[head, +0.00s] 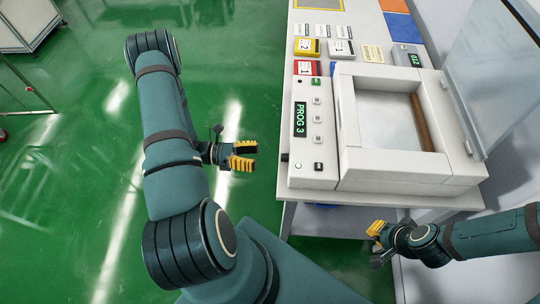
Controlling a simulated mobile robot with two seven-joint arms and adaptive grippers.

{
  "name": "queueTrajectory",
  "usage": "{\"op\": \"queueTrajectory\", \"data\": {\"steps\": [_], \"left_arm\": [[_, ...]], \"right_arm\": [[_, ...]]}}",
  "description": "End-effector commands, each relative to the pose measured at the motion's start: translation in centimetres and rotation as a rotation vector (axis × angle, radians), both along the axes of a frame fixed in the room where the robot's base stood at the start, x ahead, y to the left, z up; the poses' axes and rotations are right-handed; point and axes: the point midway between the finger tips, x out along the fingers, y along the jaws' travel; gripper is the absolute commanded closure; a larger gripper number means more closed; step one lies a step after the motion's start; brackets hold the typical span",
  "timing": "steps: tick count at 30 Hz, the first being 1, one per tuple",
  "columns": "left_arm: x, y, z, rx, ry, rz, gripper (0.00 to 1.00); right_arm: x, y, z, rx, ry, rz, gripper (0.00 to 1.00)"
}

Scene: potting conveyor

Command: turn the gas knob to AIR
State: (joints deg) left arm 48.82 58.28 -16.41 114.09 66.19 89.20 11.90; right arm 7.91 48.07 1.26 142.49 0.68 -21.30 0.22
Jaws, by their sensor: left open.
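The white machine (345,170) has a narrow control panel on its left with a PROG 3 display (300,119), several small buttons and a green button (315,82). A small dark part (285,157) sticks out at the panel's left edge; I cannot tell whether it is the gas knob. No AIR marking is readable. My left gripper (244,156) is open and empty, left of the machine and apart from it, its yellow-padded fingers pointing right. My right gripper (376,232) is below the machine's front edge in the picture; its opening is unclear.
The machine's clear lid (495,65) stands raised at the right. Numbered yellow (307,48) and red (306,68) blocks and a grey G14 block (407,56) sit behind. The bench (390,200) edge is close below the machine. Green floor lies open at left.

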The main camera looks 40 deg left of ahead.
Motion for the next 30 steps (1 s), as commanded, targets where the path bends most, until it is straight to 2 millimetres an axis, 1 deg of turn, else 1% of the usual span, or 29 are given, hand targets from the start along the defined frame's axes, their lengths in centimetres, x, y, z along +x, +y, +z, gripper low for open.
{"op": "queueTrajectory", "data": {"steps": [1,3,6,9,30], "left_arm": [[-0.5,0.8,-0.1,0.003,0.001,0.003,0.42],[-1.0,1.6,-0.1,0.002,0.001,0.002,0.42],[-1.5,2.4,0.0,0.001,0.001,0.001,0.42],[-1.8,2.8,0.0,0.001,0.002,0.001,0.42],[-1.8,2.9,0.0,0.0,0.001,0.0,0.42]], "right_arm": [[0.0,0.0,0.0,0.0,0.0,0.0,1.0],[0.0,0.0,0.0,0.0,0.0,0.0,1.0],[0.0,0.0,0.0,0.0,0.0,0.0,1.0],[0.0,0.0,0.0,0.0,0.0,0.0,1.0],[0.0,0.0,0.0,0.0,0.0,0.0,1.0]]}}
